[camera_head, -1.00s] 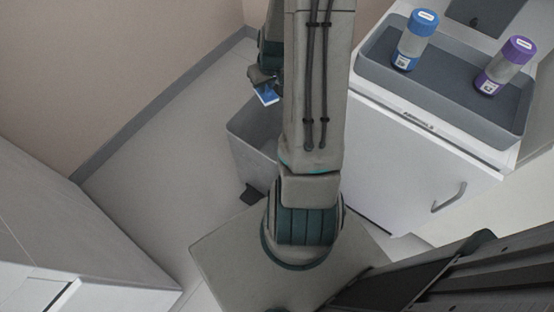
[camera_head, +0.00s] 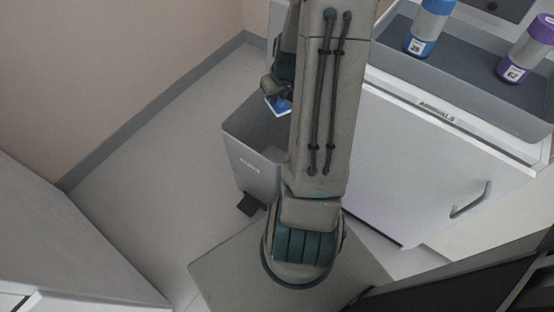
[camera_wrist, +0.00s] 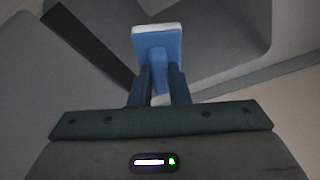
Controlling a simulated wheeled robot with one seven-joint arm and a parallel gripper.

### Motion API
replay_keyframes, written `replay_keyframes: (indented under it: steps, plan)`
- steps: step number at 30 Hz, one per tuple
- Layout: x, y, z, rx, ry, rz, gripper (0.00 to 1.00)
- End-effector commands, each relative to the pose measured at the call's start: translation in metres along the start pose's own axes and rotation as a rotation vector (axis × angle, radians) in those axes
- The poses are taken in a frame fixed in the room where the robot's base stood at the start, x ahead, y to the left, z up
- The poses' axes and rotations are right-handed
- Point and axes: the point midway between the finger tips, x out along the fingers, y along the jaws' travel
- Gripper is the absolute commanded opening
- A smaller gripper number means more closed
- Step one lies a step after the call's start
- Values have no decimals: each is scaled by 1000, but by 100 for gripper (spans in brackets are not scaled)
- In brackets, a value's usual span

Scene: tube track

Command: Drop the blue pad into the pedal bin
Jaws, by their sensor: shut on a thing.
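The blue pad (camera_head: 279,104) has a white edge. My gripper (camera_head: 271,90) is shut on it, above the far part of the pedal bin's opening. In the wrist view, the blue pad (camera_wrist: 157,45) shows between the two dark fingers of my gripper (camera_wrist: 159,82). The pedal bin (camera_head: 252,167) is a grey open-topped box on the floor with a dark pedal at its front. My arm hides its right side, and the inside shows only in part.
A white cabinet (camera_head: 425,165) with a handle stands right of the bin. On it, a grey tray (camera_head: 480,85) holds a blue-capped tube (camera_head: 428,28) and a purple-capped tube (camera_head: 527,50). A pale unit (camera_head: 75,245) stands at the lower left. The floor (camera_head: 160,160) left of the bin is clear.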

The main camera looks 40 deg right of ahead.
Motion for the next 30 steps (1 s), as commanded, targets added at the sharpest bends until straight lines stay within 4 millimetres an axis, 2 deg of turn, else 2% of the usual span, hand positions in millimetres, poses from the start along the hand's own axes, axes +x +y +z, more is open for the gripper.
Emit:
replay_keyframes:
  steps: [1, 3, 11, 12, 15, 25, 30]
  plan:
    - [8, 0, 2, 0, 0, 0, 0]
    - [11, 0, 3, 0, 0, 0, 0]
    - [11, 0, 3, 0, 1, 0, 0]
    - [11, 0, 3, 0, 1, 0, 18]
    - [11, 0, 3, 0, 0, 0, 41]
    - [7, 0, 3, 0, 1, 1, 41]
    - [-19, 0, 2, 0, 3, 3, 41]
